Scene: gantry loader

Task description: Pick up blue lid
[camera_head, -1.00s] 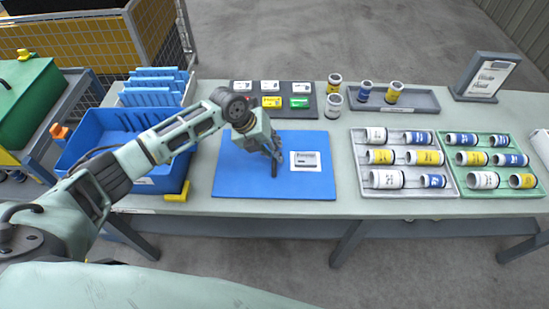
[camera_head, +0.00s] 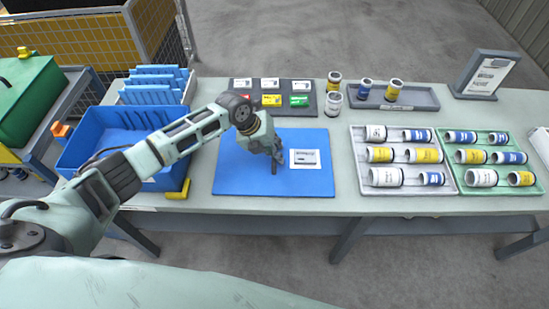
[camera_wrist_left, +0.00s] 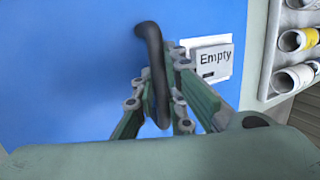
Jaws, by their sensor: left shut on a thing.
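The blue lid (camera_head: 240,176) is a flat blue rectangle on the middle of the table, with a white label that reads "Empty" (camera_wrist_left: 212,57) in the left wrist view. A dark bar handle (camera_wrist_left: 153,70) stands out from the lid. My left gripper (camera_head: 276,160) is over the lid's middle, left of the label. In the left wrist view its fingers (camera_wrist_left: 160,108) are shut around the handle. The lid looks flat; I cannot tell whether it is clear of the table. My right gripper is not in view.
A blue bin (camera_head: 78,150) stands left of the lid, with blue dividers behind it. A dark rack of small boxes (camera_head: 238,98) lies behind the lid. A grey tray (camera_head: 355,190) and a green tray (camera_head: 540,188) of cylinders lie to the right.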

